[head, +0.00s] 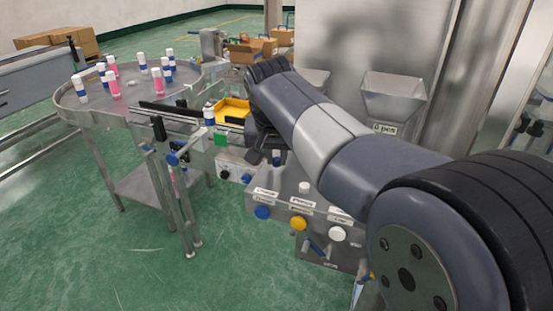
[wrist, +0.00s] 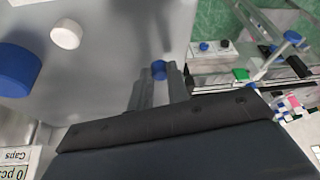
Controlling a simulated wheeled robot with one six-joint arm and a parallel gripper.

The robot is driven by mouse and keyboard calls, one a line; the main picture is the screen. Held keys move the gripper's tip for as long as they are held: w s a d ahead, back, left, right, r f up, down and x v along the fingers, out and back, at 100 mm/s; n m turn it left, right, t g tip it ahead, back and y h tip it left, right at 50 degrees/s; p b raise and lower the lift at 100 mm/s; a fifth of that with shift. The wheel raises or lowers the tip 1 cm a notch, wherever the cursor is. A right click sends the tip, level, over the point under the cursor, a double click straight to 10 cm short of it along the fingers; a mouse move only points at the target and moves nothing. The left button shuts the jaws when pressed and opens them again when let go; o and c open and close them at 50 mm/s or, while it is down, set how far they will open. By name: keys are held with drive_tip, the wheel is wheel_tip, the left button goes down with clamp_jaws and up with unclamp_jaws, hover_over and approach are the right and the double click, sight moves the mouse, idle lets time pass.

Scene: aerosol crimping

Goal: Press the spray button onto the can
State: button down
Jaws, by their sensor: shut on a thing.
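My gripper (wrist: 158,76) is shut on a small blue spray button (wrist: 158,68), which shows between the fingertips in the wrist view. A small blue piece also shows by the gripper in the head view (head: 277,157), partly hidden by my arm. A white-and-blue can (head: 209,115) stands upright on the conveyor, left of my gripper and apart from it. I cannot tell the can clearly in the wrist view. Several pink-and-white and blue-and-white cans (head: 115,88) stand on the round steel table (head: 72,100).
A yellow tray (head: 235,106) lies just beyond the can. A green block (head: 221,138) sits at the conveyor's front. A steel hopper (head: 391,101) stands behind my arm.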

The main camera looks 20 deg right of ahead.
wheel_tip(320, 180, up, 9)
drive_tip(key=shift+r, duration=0.2)
idle(0.4)
